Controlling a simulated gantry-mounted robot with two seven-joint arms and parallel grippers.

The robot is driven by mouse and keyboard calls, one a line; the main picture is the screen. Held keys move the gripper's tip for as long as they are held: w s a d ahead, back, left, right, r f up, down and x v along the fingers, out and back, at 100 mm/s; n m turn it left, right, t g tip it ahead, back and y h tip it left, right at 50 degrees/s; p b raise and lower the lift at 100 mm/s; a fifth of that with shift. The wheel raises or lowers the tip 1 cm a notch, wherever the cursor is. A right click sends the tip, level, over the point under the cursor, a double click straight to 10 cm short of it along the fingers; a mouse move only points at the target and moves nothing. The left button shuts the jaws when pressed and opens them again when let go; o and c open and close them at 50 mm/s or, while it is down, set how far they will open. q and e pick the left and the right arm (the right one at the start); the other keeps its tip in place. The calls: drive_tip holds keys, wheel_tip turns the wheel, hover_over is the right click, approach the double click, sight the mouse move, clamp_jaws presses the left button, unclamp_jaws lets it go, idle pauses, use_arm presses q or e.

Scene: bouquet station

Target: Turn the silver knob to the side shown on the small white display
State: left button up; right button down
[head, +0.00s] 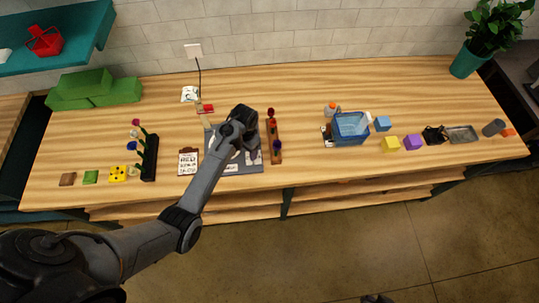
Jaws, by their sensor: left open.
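My left gripper (250,155) is open and points down over the dark grey mat (240,168) near the middle of the table. My arm covers much of the mat. I cannot make out the silver knob; it may be hidden by my arm or too small to tell. A small white item with dark marks (189,94) lies at the back left of the mat, near the wall cord. I cannot tell whether it is the display or read a side on it. My right gripper is not in view.
A black flower holder (149,158) is farther left. A blue bin (351,128) and coloured blocks sit right. The table's back middle is mostly clear.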

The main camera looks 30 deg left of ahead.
use_arm(q)
drive_tip(key=w+r, duration=0.2)
drive_tip(key=w, duration=0.1)
drive_tip(key=shift+t, duration=0.4)
drive_tip(key=f, duration=0.9)
drive_tip(key=shift+w+a+f, duration=0.15)
drive_tip(key=shift+w+f, duration=0.05)
drive_tip(key=shift+f, duration=0.2)
drive_tip(key=c, duration=1)
drive_tip(key=shift+c, duration=0.2)
